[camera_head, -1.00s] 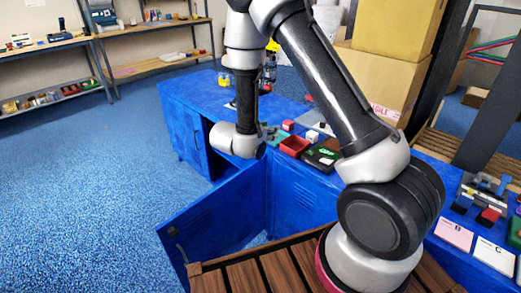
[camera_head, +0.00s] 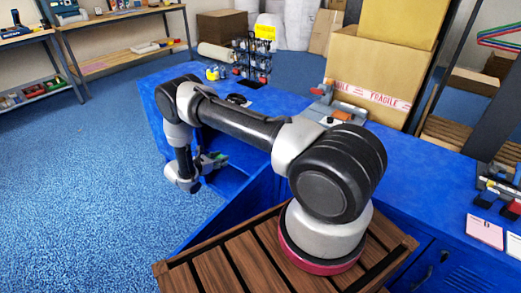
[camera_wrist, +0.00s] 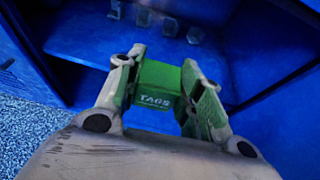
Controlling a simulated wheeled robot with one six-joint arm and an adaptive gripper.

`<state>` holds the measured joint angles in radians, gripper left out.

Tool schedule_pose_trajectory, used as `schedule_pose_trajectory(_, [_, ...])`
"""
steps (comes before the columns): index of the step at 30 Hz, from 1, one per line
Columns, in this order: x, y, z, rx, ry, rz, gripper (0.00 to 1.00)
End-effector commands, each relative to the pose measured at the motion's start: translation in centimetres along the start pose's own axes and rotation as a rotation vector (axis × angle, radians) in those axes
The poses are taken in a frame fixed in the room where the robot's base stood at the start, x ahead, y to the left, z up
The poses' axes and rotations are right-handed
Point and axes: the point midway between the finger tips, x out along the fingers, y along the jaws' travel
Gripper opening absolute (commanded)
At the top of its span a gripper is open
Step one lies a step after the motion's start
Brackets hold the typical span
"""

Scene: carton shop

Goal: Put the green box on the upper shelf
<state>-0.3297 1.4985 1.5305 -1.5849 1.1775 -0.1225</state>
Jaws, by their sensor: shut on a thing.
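The green box (camera_wrist: 160,84), lettered "TAGS", is between the two fingers of my gripper (camera_wrist: 163,72) in the wrist view. The gripper is shut on it from both sides. In the head view my gripper (camera_head: 212,162) is low at the open front of the blue cabinet, and a little green shows there. In the wrist view a blue shelf (camera_wrist: 90,48) lies beyond the box, with its front edge crossing the picture. The box appears in front of that edge; I cannot tell its exact height against it. My arm hides part of the cabinet.
Several small pale objects (camera_wrist: 170,27) stand on the shelf. An open blue cabinet door (camera_head: 255,205) stands to the right of my gripper. Blue floor (camera_head: 90,180) is free at left.

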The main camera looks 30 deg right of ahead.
Motion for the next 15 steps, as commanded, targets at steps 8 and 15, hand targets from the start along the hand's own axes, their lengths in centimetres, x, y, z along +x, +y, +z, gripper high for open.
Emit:
schedule_pose_trajectory(8, [3.2, -0.9, -3.9, 0.018, 0.003, -0.042, 0.1])
schedule_pose_trajectory(15, [9.0, -1.2, -1.6, 0.021, 0.004, -0.045, 0.1])
